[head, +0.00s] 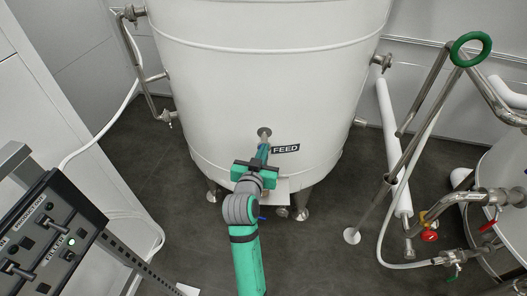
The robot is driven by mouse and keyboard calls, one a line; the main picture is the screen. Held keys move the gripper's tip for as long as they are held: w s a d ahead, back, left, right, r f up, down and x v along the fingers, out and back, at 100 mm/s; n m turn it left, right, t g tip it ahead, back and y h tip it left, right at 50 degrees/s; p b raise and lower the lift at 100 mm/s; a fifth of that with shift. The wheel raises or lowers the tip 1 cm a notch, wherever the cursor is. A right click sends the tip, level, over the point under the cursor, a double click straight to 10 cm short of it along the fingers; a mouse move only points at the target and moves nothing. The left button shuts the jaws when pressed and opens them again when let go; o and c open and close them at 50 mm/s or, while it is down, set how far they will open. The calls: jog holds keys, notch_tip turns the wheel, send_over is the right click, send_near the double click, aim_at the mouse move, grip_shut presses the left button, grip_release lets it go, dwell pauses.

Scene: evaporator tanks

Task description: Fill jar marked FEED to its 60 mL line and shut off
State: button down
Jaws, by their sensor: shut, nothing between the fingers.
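A large white tank (265,80) stands at the middle, with a black FEED label (286,148) low on its front. A metal port (264,133) sits just left of the label. My gripper (262,158) is in front of this port, below and left of the label. Its fingers are shut with nothing between them. The gripper hides most of what is at the port; whether it touches anything there I cannot tell. A small white shelf (277,190) shows partly behind my wrist. No jar and no 60 mL line can be made out.
A control panel (42,240) with switches and a lit green lamp stands at lower left. At right are steel pipes, a green handwheel (470,48), a red valve knob (429,236) and a steel vessel (505,185). The dark floor (150,200) left of the tank is mostly clear.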

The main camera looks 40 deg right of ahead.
jog(key=r, duration=0.3)
jog(key=shift+s+a+r, duration=0.2)
jog(key=shift+r, duration=0.2)
jog(key=v, duration=0.9)
jog(key=shift+s+a+r, duration=0.15)
jog(key=shift+a+r, duration=0.05)
jog(key=s+a+f+n+t+y, duration=0.2)
jog(key=s+a+f+n+y, duration=0.25)
jog(key=a+f, duration=0.4)
jog(key=s+a+f+n+t+y, duration=0.25)
jog(key=s+a+f+n, duration=0.2)
jog(key=a+f, duration=0.4)
jog(key=s+a+y, duration=0.1)
jog(key=s+a, duration=0.2)
jog(key=s, duration=0.3)
jog(key=s+a+y, duration=0.2)
jog(key=s+a, duration=0.2)
jog(key=s, duration=0.3)
jog(key=s+a+n+y, duration=0.1)
jog(key=s+a, duration=0.3)
jog(key=s, duration=0.3)
jog(key=shift+t+y, duration=0.3)
jog(key=shift+t, duration=0.05)
